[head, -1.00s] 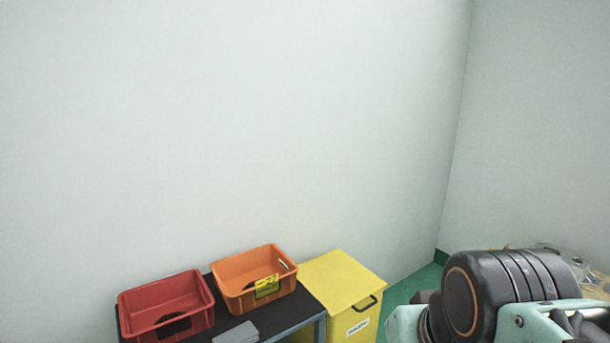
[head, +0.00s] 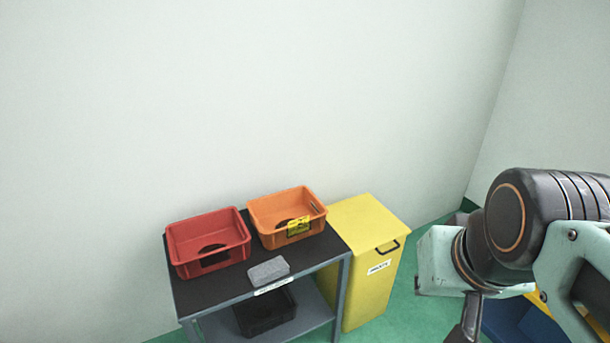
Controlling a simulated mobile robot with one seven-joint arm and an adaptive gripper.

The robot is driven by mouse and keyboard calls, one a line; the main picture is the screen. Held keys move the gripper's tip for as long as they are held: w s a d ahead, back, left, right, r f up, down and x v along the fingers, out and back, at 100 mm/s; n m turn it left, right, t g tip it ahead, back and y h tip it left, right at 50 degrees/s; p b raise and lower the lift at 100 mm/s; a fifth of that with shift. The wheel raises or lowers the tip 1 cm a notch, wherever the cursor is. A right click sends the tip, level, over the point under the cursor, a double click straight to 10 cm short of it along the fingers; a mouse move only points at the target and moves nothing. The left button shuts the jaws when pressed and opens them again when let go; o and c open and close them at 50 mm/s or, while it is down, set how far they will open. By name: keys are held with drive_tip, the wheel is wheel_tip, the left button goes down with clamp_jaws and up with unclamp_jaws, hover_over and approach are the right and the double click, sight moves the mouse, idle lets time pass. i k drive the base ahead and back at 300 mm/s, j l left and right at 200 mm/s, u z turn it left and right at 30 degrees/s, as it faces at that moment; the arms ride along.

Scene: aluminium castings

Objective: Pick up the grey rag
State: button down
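The grey rag (head: 268,270) lies folded flat on the dark top of a small table (head: 212,292), close to its front edge and in front of the orange bin. My gripper (head: 467,334) is only partly in view at the bottom right, below my arm's wrist. It is well to the right of the rag and apart from it. Its fingertips are cut off by the bottom edge, so whether it is open or shut does not show.
A red bin (head: 181,236) and an orange bin (head: 262,206) stand behind the rag on the table. A black bin (head: 252,323) is on the lower shelf. A yellow lidded container (head: 361,277) stands right of the table. Green floor (head: 412,310) is free in front of it.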

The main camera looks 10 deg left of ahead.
sight(276, 268)
drive_tip(key=i+j, duration=0.25)
drive_tip(key=i, duration=0.25)
drive_tip(key=i+j, duration=0.3)
drive_tip(key=i, duration=0.2)
drive_tip(key=l, duration=0.3)
drive_tip(key=i+j+u, duration=0.1)
drive_tip(key=j, duration=0.25)
